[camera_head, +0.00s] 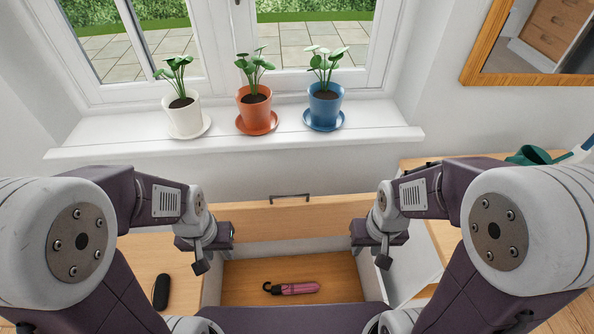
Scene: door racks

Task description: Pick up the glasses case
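A small black elongated case (161,291), which looks like the glasses case, lies on the light wood top at the lower left. My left gripper (201,264) is above and to the right of it, apart from it, near the drawer's left side. My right gripper (384,260) is near the drawer's right side, far from the case. Both grippers point down, and nothing visible hangs from either. Their finger gaps are too small to make out.
An open wooden drawer (245,287) between my grippers holds a pink item with a black loop (292,288). Its front has a dark handle (290,197). White, orange and blue plant pots stand on the windowsill (365,132). A green object (535,155) is at the right.

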